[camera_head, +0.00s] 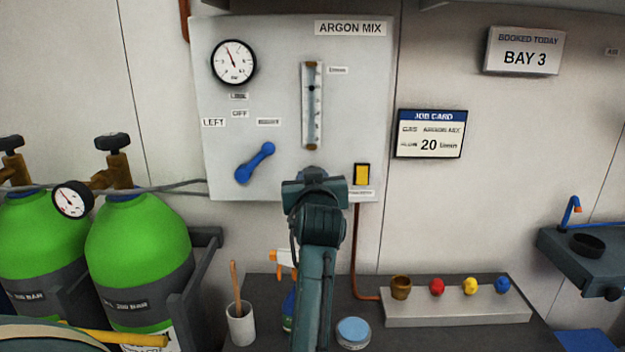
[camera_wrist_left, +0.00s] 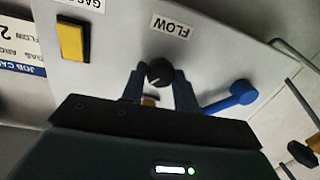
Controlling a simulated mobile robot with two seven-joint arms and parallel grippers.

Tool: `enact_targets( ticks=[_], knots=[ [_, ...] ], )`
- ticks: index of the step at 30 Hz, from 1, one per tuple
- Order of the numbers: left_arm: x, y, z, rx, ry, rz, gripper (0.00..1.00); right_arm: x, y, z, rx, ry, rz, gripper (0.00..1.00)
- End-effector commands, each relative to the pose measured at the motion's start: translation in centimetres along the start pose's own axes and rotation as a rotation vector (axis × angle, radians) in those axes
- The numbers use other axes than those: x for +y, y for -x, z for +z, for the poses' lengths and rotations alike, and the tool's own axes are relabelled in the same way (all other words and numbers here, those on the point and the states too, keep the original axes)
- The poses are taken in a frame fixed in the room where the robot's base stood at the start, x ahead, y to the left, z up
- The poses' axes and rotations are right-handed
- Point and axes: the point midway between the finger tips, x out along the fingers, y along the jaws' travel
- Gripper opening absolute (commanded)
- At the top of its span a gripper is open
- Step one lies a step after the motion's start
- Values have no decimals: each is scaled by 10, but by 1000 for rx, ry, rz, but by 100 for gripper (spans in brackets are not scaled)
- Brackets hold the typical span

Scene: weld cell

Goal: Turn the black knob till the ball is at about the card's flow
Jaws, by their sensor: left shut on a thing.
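The black knob (camera_wrist_left: 159,72) with a white pointer mark sits under the FLOW label (camera_wrist_left: 172,26) in the left wrist view. My left gripper (camera_wrist_left: 158,84) is shut on the knob, one finger on each side. In the head view my left gripper (camera_head: 315,180) hides the knob at the panel's lower edge. The flow tube (camera_head: 312,120) stands upright above it. A small dark ball (camera_head: 311,87) appears in its upper part; the scale is too small to read. The job card (camera_head: 429,134) reads ARGON MIX, flow 20 l/min. My right gripper is not in view.
A blue lever (camera_head: 255,163) and a yellow switch (camera_head: 362,174) flank the knob on the panel (camera_head: 215,80). A pressure gauge (camera_head: 233,62) is upper left. Green cylinders (camera_head: 137,240) stand left. A cup (camera_head: 240,325) and a rack (camera_head: 455,311) stand on the bench below.

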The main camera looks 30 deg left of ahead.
Motion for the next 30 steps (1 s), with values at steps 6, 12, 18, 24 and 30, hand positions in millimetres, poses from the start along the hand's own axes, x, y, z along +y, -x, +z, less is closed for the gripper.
enact_targets(
  ticks=[6,12,18,24,30],
  knots=[
    [0,0,-3,7,0,-1,32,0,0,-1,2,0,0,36],
    [0,0,-2,5,-1,0,48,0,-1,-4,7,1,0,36],
    [0,0,-1,3,-2,0,52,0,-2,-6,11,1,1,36],
    [0,0,-1,2,-2,0,52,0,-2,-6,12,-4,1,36],
    [0,-2,-2,2,-2,1,52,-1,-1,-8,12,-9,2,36]
  ],
)
